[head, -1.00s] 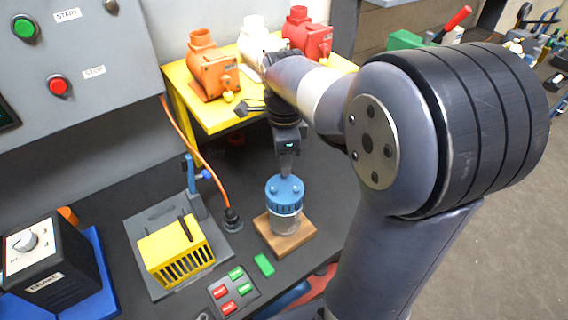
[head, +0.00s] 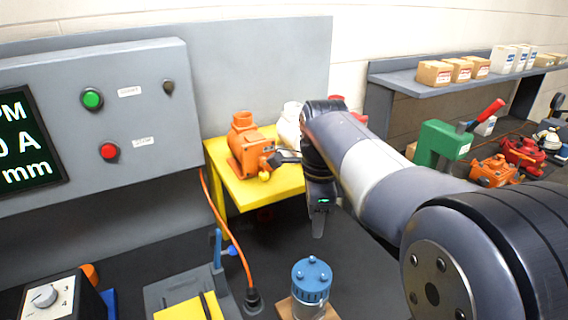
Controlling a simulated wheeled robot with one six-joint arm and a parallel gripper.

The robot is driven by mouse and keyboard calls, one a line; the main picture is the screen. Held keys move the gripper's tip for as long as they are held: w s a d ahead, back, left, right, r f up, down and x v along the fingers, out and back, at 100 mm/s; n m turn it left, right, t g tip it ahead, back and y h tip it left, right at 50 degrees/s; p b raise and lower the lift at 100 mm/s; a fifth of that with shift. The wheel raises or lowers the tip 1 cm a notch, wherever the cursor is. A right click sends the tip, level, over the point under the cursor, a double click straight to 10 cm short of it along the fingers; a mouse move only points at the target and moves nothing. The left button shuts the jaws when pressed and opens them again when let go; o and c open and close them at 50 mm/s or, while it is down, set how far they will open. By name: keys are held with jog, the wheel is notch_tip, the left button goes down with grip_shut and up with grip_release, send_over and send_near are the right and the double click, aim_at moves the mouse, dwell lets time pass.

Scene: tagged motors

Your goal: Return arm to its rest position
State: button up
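My gripper (head: 318,222) points down in the head view, above and behind a blue-capped cylinder (head: 311,283). It looks apart from the cap. Only a narrow edge of the fingers shows, so I cannot tell whether they are open or shut. The arm reaches in from the lower right, across the middle of the view. An orange motor (head: 249,150) stands on a yellow stand (head: 232,189). A white motor (head: 289,124) and a red one (head: 336,99) are mostly hidden behind my arm.
A grey control panel (head: 150,92) with green and red buttons stands at left. An orange cable (head: 228,238) runs down to the dark bench. A green press (head: 441,142) with a red handle and several motors stand at right. Boxes line a shelf (head: 400,80).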

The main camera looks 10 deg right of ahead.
aim_at(313, 258)
notch_tip(313, 258, down, 10)
jog(key=shift+f+p, duration=0.1)
jog(key=shift+p, duration=0.25)
